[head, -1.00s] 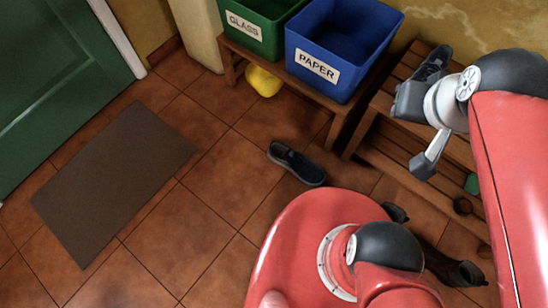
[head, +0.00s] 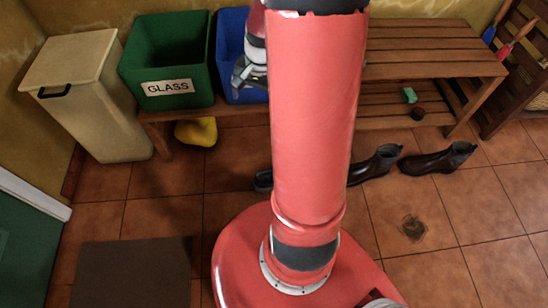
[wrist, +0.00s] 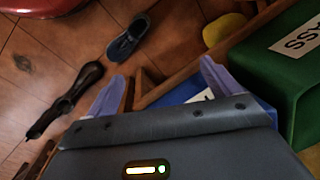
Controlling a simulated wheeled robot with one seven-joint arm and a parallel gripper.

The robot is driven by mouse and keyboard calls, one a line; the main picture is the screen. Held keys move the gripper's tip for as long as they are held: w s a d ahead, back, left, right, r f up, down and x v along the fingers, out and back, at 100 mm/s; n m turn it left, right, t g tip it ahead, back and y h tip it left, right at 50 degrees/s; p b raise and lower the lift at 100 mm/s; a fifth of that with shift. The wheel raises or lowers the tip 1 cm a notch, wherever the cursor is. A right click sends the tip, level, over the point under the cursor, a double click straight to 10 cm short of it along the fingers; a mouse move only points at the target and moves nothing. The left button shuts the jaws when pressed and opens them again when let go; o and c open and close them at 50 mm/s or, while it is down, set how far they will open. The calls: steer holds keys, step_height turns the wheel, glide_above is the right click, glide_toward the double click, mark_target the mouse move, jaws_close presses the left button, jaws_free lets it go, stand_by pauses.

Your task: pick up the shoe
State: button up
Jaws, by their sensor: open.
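A dark blue slip-on shoe (wrist: 128,37) lies on the tiled floor in the wrist view, past my fingers and in front of the bench. In the head view only a dark end of a shoe (head: 263,181) shows at the left of my arm, which hides the rest. My gripper (wrist: 162,70) is open, with its two pale fingers apart and nothing between them. In the head view my gripper (head: 250,76) is partly hidden by my arm and appears in front of the blue bin (head: 232,28). It is well apart from the shoe.
A slatted wooden bench (head: 430,52) runs along the wall. It bears a green GLASS bin (head: 165,50) beside the blue bin. A yellow object (head: 196,132) lies under the bench, and a beige bin (head: 85,85) stands left. Front right floor is mostly clear.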

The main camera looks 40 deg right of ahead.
steer(key=s+d+f+m+y+b, duration=0.1)
steer(key=s+d+f+m, duration=0.1)
steer(key=f, duration=1)
steer(key=s+d+f+m+y+b, duration=0.2)
steer(key=d+f+m, duration=0.3)
steer(key=f, duration=0.8)
steer(key=s+d+f+m+y+b, duration=0.1)
steer(key=d+f+m, duration=0.3)
steer(key=f, duration=0.8)
steer(key=shift+s+f+m+t+y, duration=0.15)
steer(key=shift+s+f+m+y, duration=0.1)
steer(key=shift+s+m, duration=0.2)
steer(key=shift+s+f+m+t+y, duration=0.15)
steer(key=shift+s+m+y, duration=0.1)
steer(key=shift+s+m, duration=0.15)
steer(key=x, duration=0.2)
steer(key=b+x, duration=0.1)
steer(key=x, duration=0.4)
steer(key=shift+s+d+f, duration=0.15)
steer(key=shift+d+f, duration=0.2)
steer(key=shift+f, duration=0.05)
steer(key=shift+a+f, duration=0.2)
steer(key=shift+f, duration=0.1)
steer(key=c, duration=0.9)
steer(key=shift+o, duration=0.2)
steer(key=shift+r, duration=0.15)
